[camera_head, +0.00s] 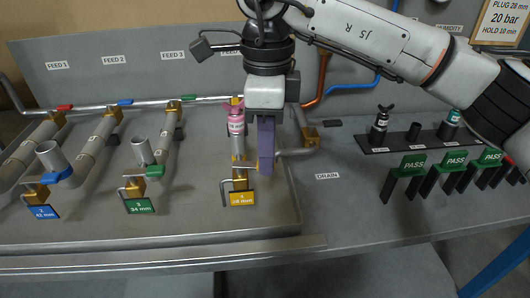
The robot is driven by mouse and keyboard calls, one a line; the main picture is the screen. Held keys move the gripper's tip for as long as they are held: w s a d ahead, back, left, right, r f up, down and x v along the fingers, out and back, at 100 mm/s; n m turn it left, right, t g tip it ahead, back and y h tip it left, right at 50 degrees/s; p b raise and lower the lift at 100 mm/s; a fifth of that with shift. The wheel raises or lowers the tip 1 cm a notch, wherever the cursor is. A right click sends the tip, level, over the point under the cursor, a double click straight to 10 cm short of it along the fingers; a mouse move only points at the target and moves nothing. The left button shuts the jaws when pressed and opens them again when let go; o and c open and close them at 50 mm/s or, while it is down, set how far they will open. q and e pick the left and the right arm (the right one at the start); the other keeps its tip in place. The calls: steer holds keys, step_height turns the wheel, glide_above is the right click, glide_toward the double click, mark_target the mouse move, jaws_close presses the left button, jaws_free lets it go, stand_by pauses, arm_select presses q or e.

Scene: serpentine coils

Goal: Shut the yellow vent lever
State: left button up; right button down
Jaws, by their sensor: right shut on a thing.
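The yellow vent lever (255,161) is mostly hidden behind my right gripper; only a small yellow part shows at its left edge. It belongs to the brass valve (240,184) above the yellow 28 mm tag (242,199). My right gripper (267,160) points down from above, its fingers lined up in this view and shut on what appears to be this lever. A plug with a pink top (236,115) stands upright in the pipe mouth just left of the fingers. My left gripper is not in view.
To the left stand two open pipe ends with a blue lever (57,175) and a green lever (155,171). A dark rack (375,148) with plugs and several green PASS gauges (407,164) are at right. The bench around the DRAIN label (327,176) is clear.

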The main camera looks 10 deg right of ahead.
steer(key=shift+w+n, duration=0.45)
steer(key=shift+n, duration=0.65)
steer(key=c, duration=1.6)
jaws_free()
steer(key=shift+c, duration=0.2)
step_height(320, 180, up, 10)
steer(key=shift+r, duration=0.2)
